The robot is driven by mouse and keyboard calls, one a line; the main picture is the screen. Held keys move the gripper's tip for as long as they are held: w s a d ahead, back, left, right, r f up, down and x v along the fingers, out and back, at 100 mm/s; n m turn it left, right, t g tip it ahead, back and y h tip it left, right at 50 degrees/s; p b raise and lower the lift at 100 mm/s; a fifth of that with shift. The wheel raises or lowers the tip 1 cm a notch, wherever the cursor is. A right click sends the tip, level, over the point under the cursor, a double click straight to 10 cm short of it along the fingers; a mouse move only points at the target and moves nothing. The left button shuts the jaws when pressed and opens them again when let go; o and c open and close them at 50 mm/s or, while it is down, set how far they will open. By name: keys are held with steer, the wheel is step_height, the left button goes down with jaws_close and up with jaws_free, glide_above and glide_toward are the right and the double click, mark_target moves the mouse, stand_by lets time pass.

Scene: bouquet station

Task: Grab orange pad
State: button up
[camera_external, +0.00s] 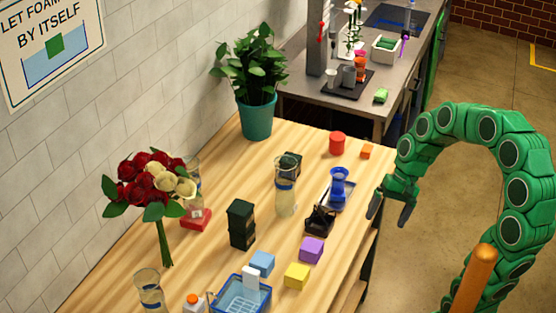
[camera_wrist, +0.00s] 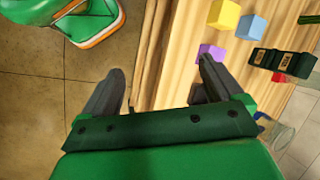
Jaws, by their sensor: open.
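The orange pad, a small orange block (camera_external: 366,152), lies on the wooden table (camera_external: 330,258) near its far right corner, beside a red round container (camera_external: 337,143). I cannot make it out in the wrist view. My gripper (camera_external: 388,214) is open and empty, pointing down just off the table's right edge. It is nearer the camera than the orange pad and apart from it. In the wrist view my gripper's two fingers (camera_wrist: 161,70) are spread, with the table edge and floor beyond them.
A blue item on a tray (camera_external: 338,185) and a black basket (camera_external: 320,219) stand near the right edge. Purple (camera_external: 312,250), yellow (camera_external: 297,275) and blue (camera_external: 262,262) blocks lie nearer. A glass vase (camera_external: 285,190) and a potted plant (camera_external: 257,120) stand farther left.

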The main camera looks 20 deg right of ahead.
steer(key=w+a+m+t+y, duration=0.15)
steer(key=w+m+y, duration=0.3)
steer(key=w, duration=1.15)
steer(key=m+t+y, duration=0.2)
steer(key=m+t, duration=0.5)
steer(key=m, duration=0.6)
glide_above(375, 149)
steer(key=s+a, duration=0.8)
steer(key=s, duration=0.1)
step_height(375, 149, down, 8)
steer(key=w+d+f+m, duration=0.1)
steer(key=d+f+m, duration=0.1)
steer(key=d, duration=0.2)
steer(key=w+d+f+m+t+h, duration=0.1)
steer(key=w+d+f, duration=0.1)
steer(key=d+f, duration=0.1)
steer(key=w+d+f+m+t, duration=0.1)
steer(key=d+f+m, duration=0.1)
steer(key=d, duration=0.3)
steer(key=shift+w+d+f+m+h, duration=0.2)
steer(key=shift+w+f+m+h, duration=0.15)
steer(key=shift+f, duration=0.35)
steer(key=shift+x, duration=3.85)
steer(key=shift+w+d, duration=0.1)
steer(key=shift+r+t, duration=0.1)
steer(key=shift+t, duration=0.15)
steer(key=c, duration=1)
steer(key=shift+c, duration=0.2)
